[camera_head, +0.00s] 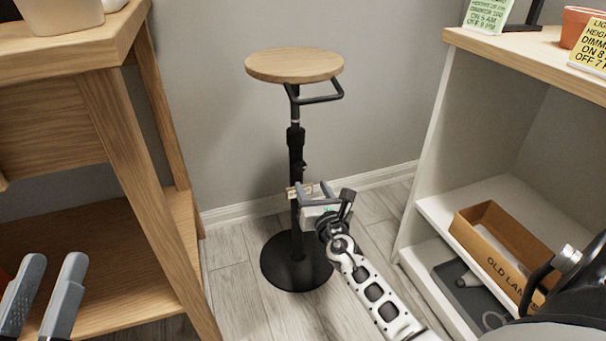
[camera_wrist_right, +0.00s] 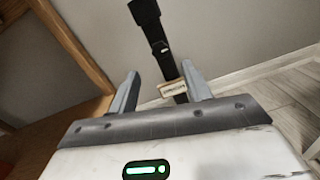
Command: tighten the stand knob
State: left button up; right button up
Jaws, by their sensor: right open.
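The plant stand has a round wooden top (camera_head: 294,65), a black pole (camera_head: 296,140) and a round black base (camera_head: 296,268). A small dark knob (camera_head: 303,165) seems to stick out from the pole's collar; its detail is too small to tell. A pale tag (camera_head: 293,192) is on the pole lower down and shows in the right wrist view (camera_wrist_right: 172,88). My right gripper (camera_head: 313,186) is open at tag height, below the collar, with the pole beyond its fingers (camera_wrist_right: 160,72). Contact cannot be told. My left gripper (camera_head: 55,260) is open and empty, away from the stand.
A wooden table (camera_head: 150,190) stands at the left. A white shelf unit (camera_head: 425,160) with a wooden top stands at the right, holding a cardboard box (camera_head: 480,245) marked "OLD LAMPS". The wall (camera_head: 380,100) is close behind the stand. Grey floor is open around the base.

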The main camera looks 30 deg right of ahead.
aim_at(302, 168)
jog(key=b+x, duration=0.2)
jog(key=x, duration=0.5)
jog(key=shift+w+f+b, duration=0.15)
jog(key=shift+w+b, duration=0.1)
jog(key=shift+b, duration=0.05)
jog(key=shift+w+d, duration=0.2)
jog(key=shift+w, duration=0.2)
pick_arm(q)
jog(key=r+m+h, duration=0.1)
jog(key=m+h, duration=0.1)
jog(key=s+r+m+h, duration=0.1)
jog(key=r+m, duration=0.1)
jog(key=s+r+m+h, duration=0.1)
jog(key=r+m+h, duration=0.1)
jog(key=m, duration=0.1)
jog(key=shift+d+r+t+h, duration=0.1)
jog(key=shift+d+t+h, duration=0.05)
jog(key=shift+t+h, duration=0.15)
jog(key=shift+w, duration=0.1)
pick_arm(e)
jog(key=c, duration=1)
